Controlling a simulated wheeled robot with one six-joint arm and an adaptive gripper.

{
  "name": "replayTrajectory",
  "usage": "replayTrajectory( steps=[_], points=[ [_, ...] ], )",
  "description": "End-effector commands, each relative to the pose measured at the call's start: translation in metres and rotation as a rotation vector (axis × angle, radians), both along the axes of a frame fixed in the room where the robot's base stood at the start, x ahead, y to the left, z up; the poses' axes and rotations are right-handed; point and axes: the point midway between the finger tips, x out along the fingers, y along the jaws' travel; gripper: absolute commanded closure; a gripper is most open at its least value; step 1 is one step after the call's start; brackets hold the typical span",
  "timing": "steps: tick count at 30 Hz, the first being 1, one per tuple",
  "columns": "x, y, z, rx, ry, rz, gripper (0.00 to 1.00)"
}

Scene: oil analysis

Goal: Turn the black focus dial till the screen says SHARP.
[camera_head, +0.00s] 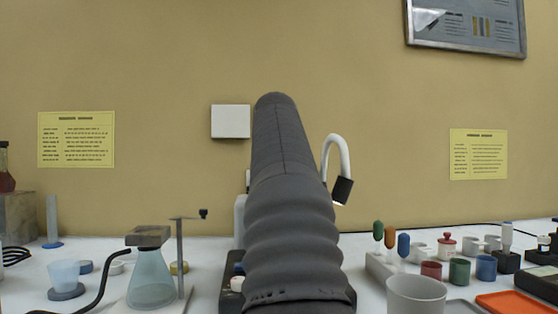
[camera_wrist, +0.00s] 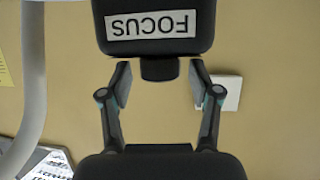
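In the wrist view, a black block (camera_wrist: 155,28) bears a white FOCUS label, shown upside down. A short black dial (camera_wrist: 160,69) juts from the block's lower edge. My gripper (camera_wrist: 159,84) is open, with one finger on each side of the dial. Gaps show between the dial and both fingertips; I cannot tell how far off it is in depth. In the head view my dark arm covers the middle, hiding the gripper and the dial. No readable screen shows in either view.
A bent white tube with a black head (camera_head: 343,190) stands right of my arm. A flask (camera_head: 151,280) is at left; a grey cup (camera_head: 416,294) and several small pots are at right. A white wall plate (camera_head: 230,121) is behind. A printed panel (camera_wrist: 48,165) shows lower left in the wrist view.

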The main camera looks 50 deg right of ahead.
Motion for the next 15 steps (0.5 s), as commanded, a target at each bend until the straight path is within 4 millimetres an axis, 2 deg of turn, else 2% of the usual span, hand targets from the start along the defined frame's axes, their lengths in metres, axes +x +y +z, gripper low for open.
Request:
replayTrajectory(
  steps=[1,6,15],
  points=[
    [0.0000,0.0001,0.0000,0.000,0.000,0.000,0.53],
    [-0.0004,-0.0002,0.0000,0.000,0.000,-0.001,0.96],
    [0.0006,-0.0001,-0.0010,0.002,0.005,-0.051,0.96]
  ],
)
